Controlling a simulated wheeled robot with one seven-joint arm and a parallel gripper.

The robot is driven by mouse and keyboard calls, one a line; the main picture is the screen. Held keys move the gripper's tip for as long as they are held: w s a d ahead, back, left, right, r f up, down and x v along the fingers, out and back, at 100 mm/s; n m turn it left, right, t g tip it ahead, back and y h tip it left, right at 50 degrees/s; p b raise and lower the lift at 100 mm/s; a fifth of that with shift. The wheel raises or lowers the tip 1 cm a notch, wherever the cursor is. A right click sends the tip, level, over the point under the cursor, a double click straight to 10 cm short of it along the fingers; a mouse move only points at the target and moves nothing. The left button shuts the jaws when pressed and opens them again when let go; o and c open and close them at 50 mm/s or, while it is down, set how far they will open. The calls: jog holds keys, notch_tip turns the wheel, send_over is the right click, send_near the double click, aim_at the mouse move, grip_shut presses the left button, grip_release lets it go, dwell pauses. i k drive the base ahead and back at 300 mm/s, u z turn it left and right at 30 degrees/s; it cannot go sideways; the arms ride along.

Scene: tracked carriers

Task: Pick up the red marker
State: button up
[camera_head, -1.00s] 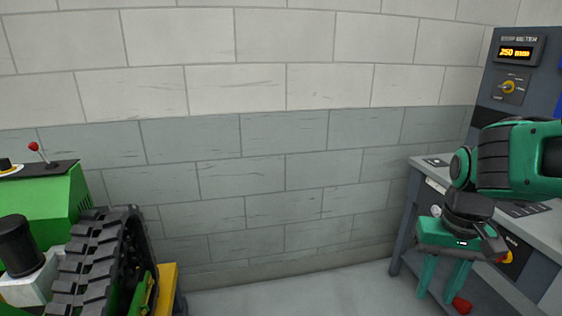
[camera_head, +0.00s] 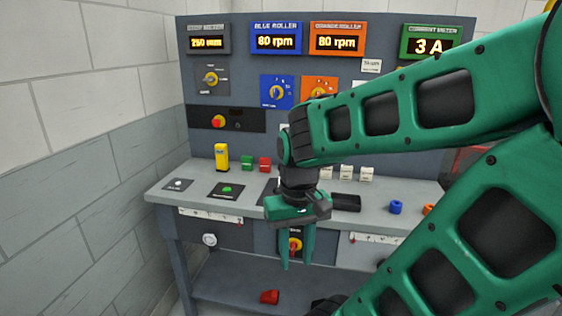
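A small red block (camera_head: 265,164) stands on the console's worktop, behind and to the left of my gripper. Another red piece (camera_head: 269,297) lies low down, apparently on the shelf under the worktop, below and left of the fingertips. I cannot tell for sure which of these is the red marker. My gripper (camera_head: 297,262) points downward in front of the worktop's front edge. Its two green fingers are apart with nothing seen between them. My arm hides part of the console's right side.
The grey console worktop (camera_head: 240,203) carries a yellow block (camera_head: 221,157), a green block (camera_head: 246,163), several white blocks and a blue ring (camera_head: 396,207). Its upright panel (camera_head: 240,95) holds displays and knobs. A block wall (camera_head: 85,150) closes the left side.

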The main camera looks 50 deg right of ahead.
aim_at(265, 163)
jog(key=z, duration=0.7)
jog(key=i, duration=1.15)
jog(key=z, duration=0.55)
